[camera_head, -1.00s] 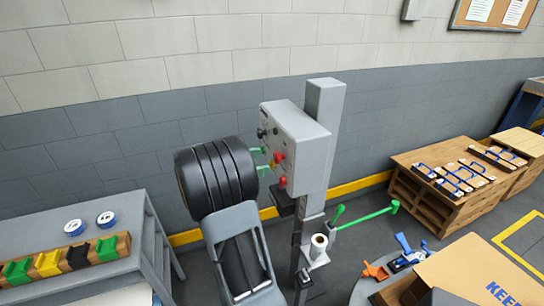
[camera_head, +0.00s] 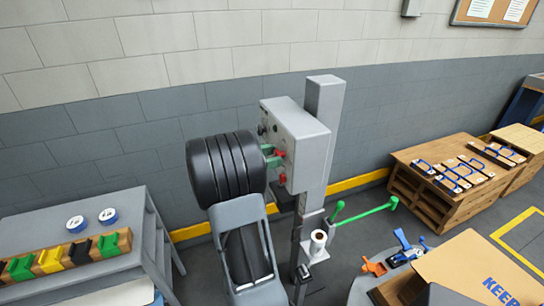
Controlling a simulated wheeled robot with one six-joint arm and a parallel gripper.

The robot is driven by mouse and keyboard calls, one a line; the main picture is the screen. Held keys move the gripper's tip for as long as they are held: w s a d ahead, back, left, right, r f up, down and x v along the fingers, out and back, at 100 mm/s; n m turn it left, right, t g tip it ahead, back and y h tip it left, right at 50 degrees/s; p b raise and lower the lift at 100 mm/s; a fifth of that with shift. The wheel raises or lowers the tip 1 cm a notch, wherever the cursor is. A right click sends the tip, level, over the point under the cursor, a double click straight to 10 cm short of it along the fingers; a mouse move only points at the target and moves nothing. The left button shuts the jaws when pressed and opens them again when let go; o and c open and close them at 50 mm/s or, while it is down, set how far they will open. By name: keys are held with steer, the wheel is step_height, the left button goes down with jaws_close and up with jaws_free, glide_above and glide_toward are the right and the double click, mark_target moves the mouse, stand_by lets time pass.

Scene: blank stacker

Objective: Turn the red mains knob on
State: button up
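The red mains knob (camera_head: 281,153) is on the front face of the grey control box (camera_head: 303,138), high on a grey column. Only part of it shows. A second red control (camera_head: 282,178) sits lower on the same face. My gripper (camera_head: 272,156) has green fingers. Its tips are at the box front, at the left side of the upper red knob. I cannot tell if they touch or grip it. My black wrist hides much of the panel's left side.
Below the box stand a paper roll (camera_head: 318,240) and a green-handled lever (camera_head: 365,213). A grey bench (camera_head: 70,205) is at left. A wooden bench (camera_head: 440,190) is at right. An open cardboard box (camera_head: 470,265) is at lower right.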

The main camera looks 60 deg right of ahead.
steer(key=c, duration=0.5)
steer(key=shift+o, duration=0.2)
steer(key=shift+f+m+b, duration=0.15)
steer(key=shift+m+b, duration=0.15)
steer(key=shift+b, duration=0.25)
steer(key=m+b, duration=1.7)
steer(key=b, duration=0.5)
steer(key=shift+f, duration=0.1)
steer(key=shift+m+b, duration=0.3)
steer(key=o, duration=0.9)
